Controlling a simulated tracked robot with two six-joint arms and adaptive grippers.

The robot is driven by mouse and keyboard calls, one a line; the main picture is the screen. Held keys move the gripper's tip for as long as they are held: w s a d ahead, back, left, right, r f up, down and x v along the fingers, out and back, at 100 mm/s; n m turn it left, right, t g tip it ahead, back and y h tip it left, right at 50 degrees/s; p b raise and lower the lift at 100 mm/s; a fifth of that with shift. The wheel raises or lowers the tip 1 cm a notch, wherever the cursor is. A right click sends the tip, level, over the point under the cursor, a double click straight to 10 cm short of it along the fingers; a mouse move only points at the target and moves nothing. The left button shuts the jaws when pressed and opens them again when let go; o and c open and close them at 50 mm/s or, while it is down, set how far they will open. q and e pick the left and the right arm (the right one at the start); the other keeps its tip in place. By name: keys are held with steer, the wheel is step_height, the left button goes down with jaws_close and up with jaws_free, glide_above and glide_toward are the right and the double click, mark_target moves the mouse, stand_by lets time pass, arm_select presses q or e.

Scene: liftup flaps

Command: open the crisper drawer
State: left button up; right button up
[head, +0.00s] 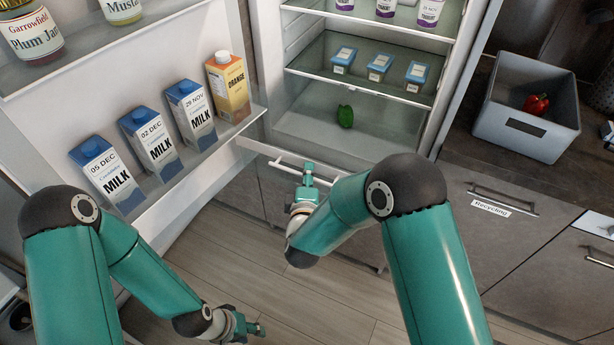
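The crisper drawer (262,149) is at the bottom of the fridge in the head view, with a pale front edge and a white bar handle (287,165). A green pepper (345,116) shows behind the drawer front, under the lowest shelf. My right gripper (312,171) is at the right part of the handle. I cannot tell whether its fingers are closed around the bar, and my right arm hides the right part of the drawer front. My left gripper (250,328) is low over the floor, away from the drawer, and appears empty.
The open fridge door (50,110) on the left holds milk cartons (153,139), an orange carton (228,87) and jars. Blue-lidded tubs (379,67) stand on a fridge shelf. A grey bin (525,115) with a red pepper (536,104) sits on the right counter. The floor (320,310) looks clear.

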steer(key=shift+r, duration=0.15)
steer(key=v, duration=1.2)
steer(key=shift+d, duration=0.1)
steer(key=d+f+m+g+h+p, duration=0.1)
steer(key=d+f+m+g+h, duration=0.15)
steer(key=d, duration=0.55)
steer(key=d+f+m+g+h+p, duration=0.1)
steer(key=d+f, duration=0.3)
steer(key=d, duration=0.4)
steer(key=s+d+f+m+g+y+p, duration=0.1)
steer(key=s+d+f+m+g+y, duration=0.2)
steer(key=f, duration=0.5)
steer(key=s+a+f+m+g+y, duration=0.2)
steer(key=s+a+m+g+y, duration=0.1)
steer(key=s, duration=0.5)
steer(key=s+a+f+m+g+y, duration=0.3)
steer(key=s+a+m+g, duration=0.2)
steer(key=s+m, duration=0.3)
steer(key=shift+s+a+f, duration=0.2)
steer(key=shift+a, duration=0.45)
